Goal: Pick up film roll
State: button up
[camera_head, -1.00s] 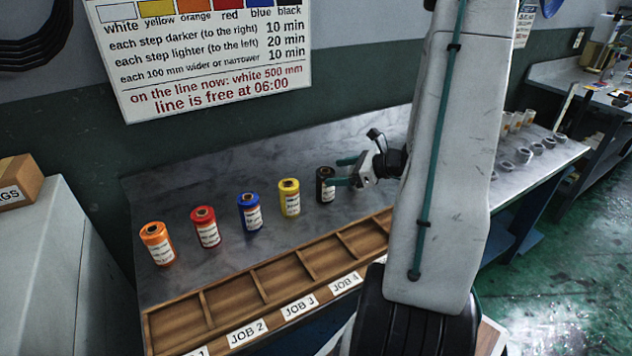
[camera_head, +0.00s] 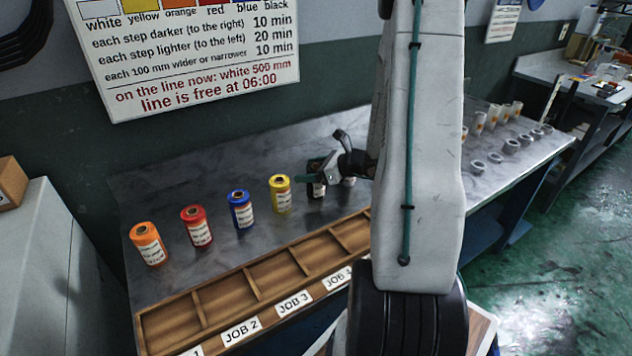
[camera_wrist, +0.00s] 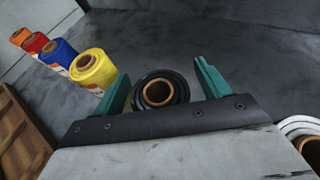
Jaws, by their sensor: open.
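In the wrist view, a black film roll (camera_wrist: 172,80) stands between the two green fingers of my gripper (camera_wrist: 160,83), with its brown core facing up. The fingers are apart, one on each side of it. In the head view, my gripper (camera_head: 318,177) is at the black roll (camera_head: 317,190), whose label partly shows and whose top is partly hidden by the fingers. To its left stand a yellow roll (camera_head: 281,195), a blue roll (camera_head: 241,210), a red roll (camera_head: 196,227) and an orange roll (camera_head: 149,245), all upright with white labels.
A wooden compartment tray (camera_head: 250,284) with job labels lies along the bench's front edge. A white roll (camera_wrist: 300,126) stands close on the right in the wrist view. More pale rolls and grey rings (camera_head: 512,146) stand farther right. A sign (camera_head: 190,55) hangs behind.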

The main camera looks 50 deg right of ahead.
jog(key=c, duration=1.1)
jog(key=shift+c, duration=0.2)
